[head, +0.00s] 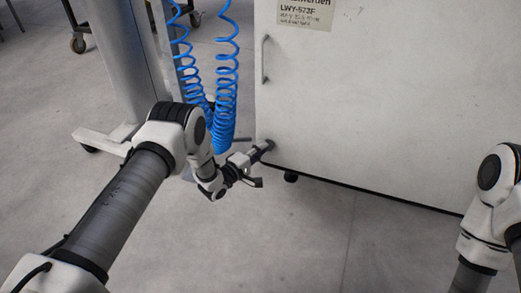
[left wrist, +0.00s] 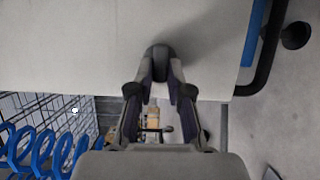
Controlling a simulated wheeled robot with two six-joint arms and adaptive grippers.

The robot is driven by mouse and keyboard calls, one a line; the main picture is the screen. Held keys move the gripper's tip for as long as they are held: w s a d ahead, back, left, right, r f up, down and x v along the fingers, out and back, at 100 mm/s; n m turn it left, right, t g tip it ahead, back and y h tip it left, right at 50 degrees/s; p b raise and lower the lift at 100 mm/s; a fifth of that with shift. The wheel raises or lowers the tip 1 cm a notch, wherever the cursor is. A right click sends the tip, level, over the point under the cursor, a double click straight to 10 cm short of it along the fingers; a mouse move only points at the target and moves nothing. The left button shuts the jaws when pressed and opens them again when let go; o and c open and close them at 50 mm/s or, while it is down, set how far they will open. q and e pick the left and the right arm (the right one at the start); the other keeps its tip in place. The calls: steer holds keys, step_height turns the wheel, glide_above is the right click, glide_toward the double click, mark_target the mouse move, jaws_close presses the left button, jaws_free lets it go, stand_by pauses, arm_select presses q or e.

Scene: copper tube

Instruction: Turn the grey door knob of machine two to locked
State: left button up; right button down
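The door knob (left wrist: 160,62) is a dark grey, rounded piece on the white machine's face, in the upper middle of the left wrist view. In the head view it is small and dark at the machine's lower left corner, mostly hidden by my gripper. My left gripper (head: 262,151) reaches it from the left. In the left wrist view, the fingertips of this left gripper (left wrist: 161,73) sit close against both sides of the knob, with it between them. Any lock marking is not visible. My right gripper is outside the views.
The white machine (head: 370,95) has a bar handle (head: 265,59) and a label (head: 306,14). Blue coiled hoses (head: 222,90) hang beside a grey post (head: 118,60) close to my left arm. The concrete floor in front is clear.

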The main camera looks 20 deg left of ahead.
arm_select(q)
steer(key=shift+o, duration=0.7)
steer(key=shift+w+d+r, duration=0.15)
steer(key=shift+w+d, duration=0.15)
steer(key=shift+w, duration=0.05)
steer(key=shift+s+a, duration=0.15)
steer(key=shift+a, duration=0.05)
steer(key=v, duration=1.2)
steer(key=shift+f, duration=0.2)
steer(key=shift+r, duration=0.1)
